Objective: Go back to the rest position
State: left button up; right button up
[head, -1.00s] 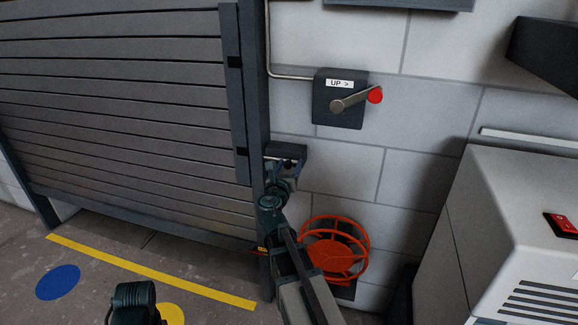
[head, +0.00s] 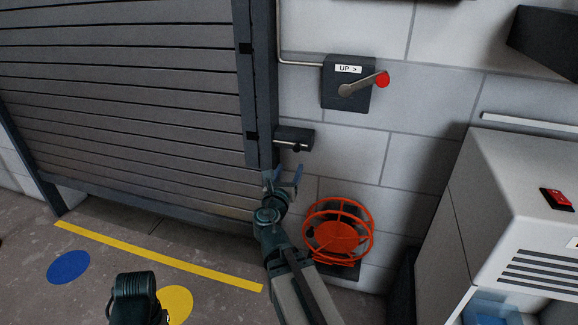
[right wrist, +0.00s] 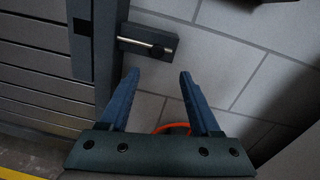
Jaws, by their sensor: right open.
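My right gripper (head: 286,178) is open with its two blue fingers pointing up. Nothing is between the fingers. It is just below a dark latch box (head: 293,138) with a small metal rod, beside the shutter frame. In the right wrist view the fingers (right wrist: 159,75) stand apart, and the latch box (right wrist: 140,33) is beyond the tips, apart from them. A dark ribbed part of my own body shows at the bottom of the head view. My left gripper's fingers do not show.
A grey slatted shutter (head: 120,100) stands at left. On the wall are a crank box (head: 347,95) marked "UP >" and an orange reel (head: 338,236). A pale cabinet (head: 520,190) with a red switch stands at right. The floor has a yellow line (head: 160,256).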

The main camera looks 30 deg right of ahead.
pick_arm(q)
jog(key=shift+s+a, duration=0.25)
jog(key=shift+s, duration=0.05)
pick_arm(e)
jog(key=shift+s+a, duration=0.3)
pick_arm(q)
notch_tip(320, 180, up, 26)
jog(key=p, duration=2.6)
pick_arm(e)
jog(key=s+a+r+m+g+y, duration=0.1)
jog(key=s+a+m+g+y, duration=0.3)
jog(key=a+m, duration=0.4)
jog(key=s+a+r+m+g+y, duration=0.1)
jog(key=s+a+m+g+y, duration=0.3)
jog(key=a, duration=1.1)
jog(key=s+a+r+m+g+y, duration=0.2)
jog(key=s+a+m+g+y, duration=0.1)
jog(key=s+a+m, duration=0.6)
jog(key=a+m+g, duration=0.1)
jog(key=a+m, duration=0.2)
jog(key=shift+a+m+g+y, duration=0.3)
jog(key=shift+m+g+y, duration=0.1)
